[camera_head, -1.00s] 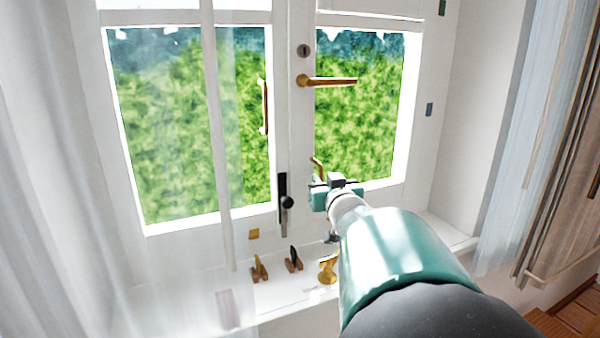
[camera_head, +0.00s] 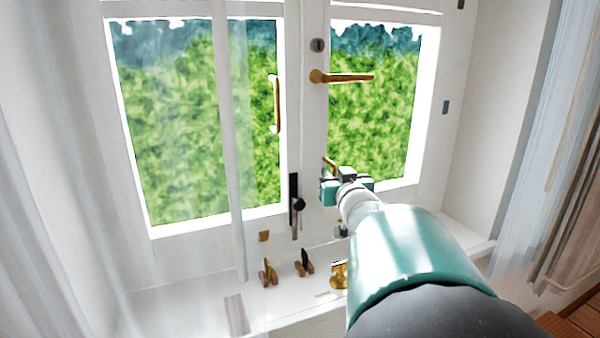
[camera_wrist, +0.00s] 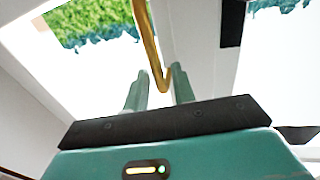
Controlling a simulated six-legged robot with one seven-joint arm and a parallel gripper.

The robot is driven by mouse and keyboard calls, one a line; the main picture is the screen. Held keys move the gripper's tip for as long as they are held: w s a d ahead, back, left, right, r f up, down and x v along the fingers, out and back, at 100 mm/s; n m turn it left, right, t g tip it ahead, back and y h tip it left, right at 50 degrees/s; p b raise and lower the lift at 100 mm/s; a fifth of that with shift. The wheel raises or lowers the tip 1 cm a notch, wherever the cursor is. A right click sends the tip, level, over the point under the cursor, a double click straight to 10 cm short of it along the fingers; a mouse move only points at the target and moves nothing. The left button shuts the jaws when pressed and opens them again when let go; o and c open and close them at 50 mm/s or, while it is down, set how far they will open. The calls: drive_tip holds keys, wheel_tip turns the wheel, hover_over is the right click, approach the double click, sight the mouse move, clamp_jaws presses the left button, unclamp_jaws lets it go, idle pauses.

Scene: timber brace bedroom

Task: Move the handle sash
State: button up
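A slim brass handle (camera_head: 329,163) is on the lower part of the right window sash; I take it as the sash handle. In the wrist view the brass handle (camera_wrist: 148,40) comes down from the top, and its bent lower end is between my two fingers. My gripper (camera_wrist: 158,82) is open, with some gap beside the bar; I cannot tell whether a finger touches it. In the head view my gripper (camera_head: 345,186) is just below and right of the handle, and its fingers are mostly hidden.
A brass lever (camera_head: 345,77) is higher on the same sash. A vertical brass pull (camera_head: 276,104) and a black latch (camera_head: 296,205) are to the left. Small brass and wooden fittings (camera_head: 304,264) stand on the white sill (camera_head: 205,300). Curtains (camera_head: 565,130) hang at both sides.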

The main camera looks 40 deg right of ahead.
drive_tip(key=shift+w+d+f, duration=0.2)
drive_tip(key=shift+w+d, duration=0.05)
drive_tip(key=shift+w, duration=0.15)
drive_tip(key=shift+s+a+r, duration=0.1)
drive_tip(key=shift+s+r, duration=0.1)
drive_tip(key=shift+s, duration=0.15)
drive_tip(key=shift+w+f, duration=0.1)
drive_tip(key=shift+w, duration=0.1)
drive_tip(key=shift+c, duration=0.7)
drive_tip(key=shift+w, duration=0.1)
drive_tip(key=c, duration=0.4)
drive_tip(key=shift+s, duration=0.2)
clamp_jaws()
drive_tip(key=shift+w, duration=0.1)
